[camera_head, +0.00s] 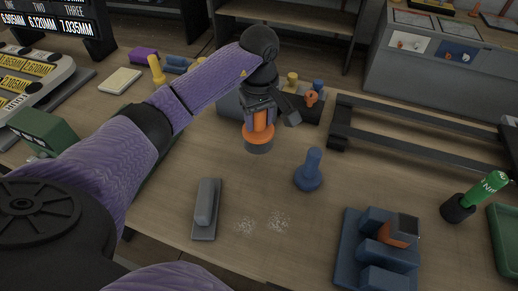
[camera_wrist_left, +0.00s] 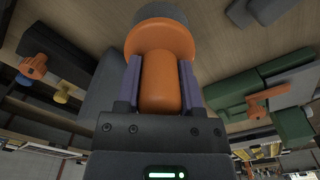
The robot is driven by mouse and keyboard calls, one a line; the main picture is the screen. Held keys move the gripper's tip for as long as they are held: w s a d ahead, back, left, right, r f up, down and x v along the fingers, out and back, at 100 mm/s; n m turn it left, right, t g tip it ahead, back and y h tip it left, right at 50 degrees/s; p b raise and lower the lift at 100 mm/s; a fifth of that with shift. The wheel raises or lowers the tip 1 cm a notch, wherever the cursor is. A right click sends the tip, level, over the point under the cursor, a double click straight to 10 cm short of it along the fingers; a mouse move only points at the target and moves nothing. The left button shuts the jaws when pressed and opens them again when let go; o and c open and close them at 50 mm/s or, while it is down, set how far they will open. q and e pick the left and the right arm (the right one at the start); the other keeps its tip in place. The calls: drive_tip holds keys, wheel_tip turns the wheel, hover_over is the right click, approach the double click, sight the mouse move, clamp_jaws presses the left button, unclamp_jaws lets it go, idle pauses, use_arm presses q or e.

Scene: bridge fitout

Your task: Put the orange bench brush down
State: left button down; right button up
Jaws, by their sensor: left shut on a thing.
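The orange bench brush (camera_head: 259,132) has an orange handle and collar with a dark grey bristle end pointing down. My left gripper (camera_head: 260,110) is shut on its handle from above. In the left wrist view the orange handle (camera_wrist_left: 160,82) sits between the two fingers, with the grey bristle end (camera_wrist_left: 160,14) beyond the collar. The brush is upright over the middle of the workbench (camera_head: 260,185); I cannot tell for sure whether the bristles touch the wood. My right gripper is not in view.
A blue knobbed piece (camera_head: 309,172) stands right of the brush. A grey block tool (camera_head: 206,205) and pale specks (camera_head: 278,221) lie nearer. A blue fixture (camera_head: 375,255), a dark rail frame (camera_head: 420,133) and a green bottle (camera_head: 487,187) are right. Bare wood surrounds the brush's near side.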

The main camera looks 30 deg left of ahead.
sight(259, 143)
use_arm(q)
wheel_tip(259, 143, down, 8)
drive_tip(key=shift+r+b, duration=0.15)
drive_tip(key=shift+b, duration=0.65)
drive_tip(key=shift+r, duration=0.1)
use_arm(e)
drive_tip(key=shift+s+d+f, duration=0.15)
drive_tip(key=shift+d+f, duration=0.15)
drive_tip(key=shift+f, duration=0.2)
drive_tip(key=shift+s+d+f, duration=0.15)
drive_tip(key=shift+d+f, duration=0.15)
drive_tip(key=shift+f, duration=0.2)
use_arm(q)
drive_tip(key=shift+c, duration=1.1)
unclamp_jaws()
drive_tip(key=shift+r, duration=0.15)
wheel_tip(259, 143, up, 12)
drive_tip(key=p, duration=0.3)
drive_tip(key=shift+d, duration=0.15)
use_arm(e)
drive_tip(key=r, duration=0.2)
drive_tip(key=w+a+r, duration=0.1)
use_arm(q)
drive_tip(key=shift+s, duration=0.1)
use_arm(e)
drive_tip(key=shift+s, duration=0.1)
